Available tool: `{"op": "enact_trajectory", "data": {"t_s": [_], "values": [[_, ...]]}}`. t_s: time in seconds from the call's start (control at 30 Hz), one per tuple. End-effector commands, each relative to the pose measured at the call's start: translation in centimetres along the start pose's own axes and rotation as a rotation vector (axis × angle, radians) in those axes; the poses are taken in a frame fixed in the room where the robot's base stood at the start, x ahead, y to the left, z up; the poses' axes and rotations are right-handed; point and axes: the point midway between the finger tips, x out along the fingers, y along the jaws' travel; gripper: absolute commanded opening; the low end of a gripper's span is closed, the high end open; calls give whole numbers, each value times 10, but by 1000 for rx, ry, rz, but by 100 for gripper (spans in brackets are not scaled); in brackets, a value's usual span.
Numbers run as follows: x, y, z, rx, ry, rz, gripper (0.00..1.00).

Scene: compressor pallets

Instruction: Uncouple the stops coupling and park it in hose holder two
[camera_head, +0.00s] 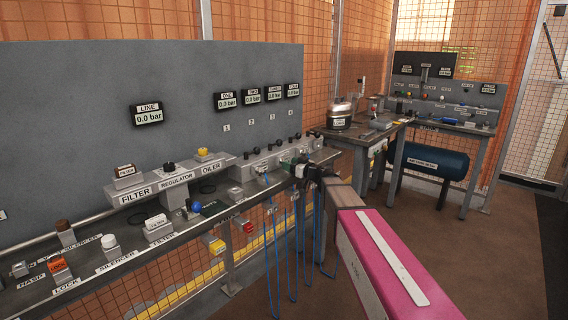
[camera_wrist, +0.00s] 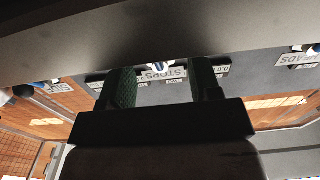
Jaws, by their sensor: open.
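My gripper (camera_head: 302,168) is at the row of couplings near the right end of the long bench. In the wrist view its two dark fingers (camera_wrist: 164,74) are open and apart. A small white and blue coupling (camera_wrist: 161,67) shows between them, beside an upside-down plate reading STOPS (camera_wrist: 172,74). I cannot tell whether the fingers touch it; the near bar hides part of it. In the head view the stops coupling is too small and covered to make out. Blue hoses (camera_head: 292,240) hang in loops below this part of the bench. I cannot make out hose holder two.
Other labelled couplings stand to either side, one by a plate (camera_wrist: 297,59) at the right of the wrist view. Filter, regulator and oiler blocks (camera_head: 178,178) fill the bench to the left. A second bench with a blue tank (camera_head: 436,161) stands behind; open floor lies right.

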Motion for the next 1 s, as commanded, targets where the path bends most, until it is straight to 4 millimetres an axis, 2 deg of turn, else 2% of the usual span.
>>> {"op": "enact_trajectory", "data": {"t_s": [0.1, 0.3, 1.0], "values": [[17, 1, 0, 0, 0, -1, 57], [29, 0, 0, 0, 0, 0, 57], [30, 0, 0, 0, 0, 0, 57]]}}
